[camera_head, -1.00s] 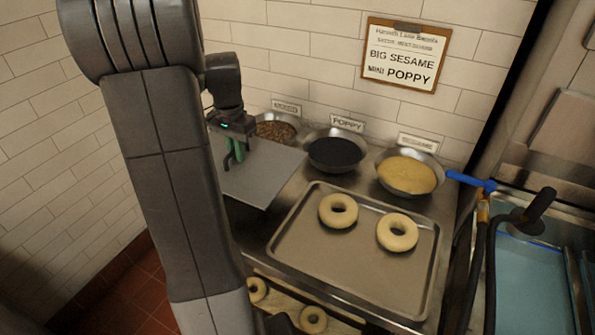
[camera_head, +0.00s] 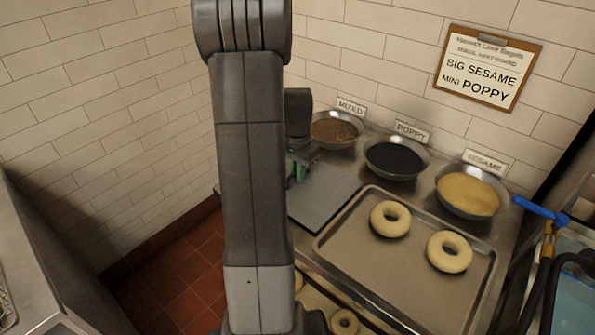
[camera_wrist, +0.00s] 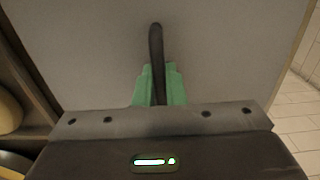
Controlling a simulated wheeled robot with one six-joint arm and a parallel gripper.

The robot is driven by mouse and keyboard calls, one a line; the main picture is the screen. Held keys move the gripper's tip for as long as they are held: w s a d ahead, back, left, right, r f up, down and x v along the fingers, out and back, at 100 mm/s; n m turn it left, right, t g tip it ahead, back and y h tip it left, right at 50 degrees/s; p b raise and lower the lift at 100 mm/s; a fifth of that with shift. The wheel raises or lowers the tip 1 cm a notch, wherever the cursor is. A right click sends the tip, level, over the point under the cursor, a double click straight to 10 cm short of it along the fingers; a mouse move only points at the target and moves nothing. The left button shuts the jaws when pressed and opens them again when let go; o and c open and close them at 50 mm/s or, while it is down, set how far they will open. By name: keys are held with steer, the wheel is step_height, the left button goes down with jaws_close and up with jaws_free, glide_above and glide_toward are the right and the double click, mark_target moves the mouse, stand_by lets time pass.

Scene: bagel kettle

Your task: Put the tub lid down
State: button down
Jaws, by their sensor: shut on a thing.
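The tub lid (camera_head: 325,197) is a flat grey rectangular sheet at the left end of the steel counter, beside the baking tray. It fills most of the wrist view (camera_wrist: 90,50), with its dark upright handle (camera_wrist: 155,45) in the middle. My gripper (camera_head: 296,172) is shut on that handle; its green fingers (camera_wrist: 160,85) clasp it from both sides. My arm hides the lid's left part in the head view. I cannot tell whether the lid touches the counter or hangs just above it.
A tray (camera_head: 375,268) holds two bagels (camera_head: 390,218). Behind stand bowls of mixed topping (camera_head: 334,128), poppy (camera_head: 395,160) and sesame (camera_head: 468,194). More bagels (camera_head: 344,321) lie on a lower shelf. A blue-handled tool (camera_head: 540,209) is at the right. Red floor (camera_head: 180,265) is open at the left.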

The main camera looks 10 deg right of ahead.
steer(key=c, duration=1.5)
jaws_free()
steer(key=shift+f, duration=0.1)
step_height(320, 180, up, 12)
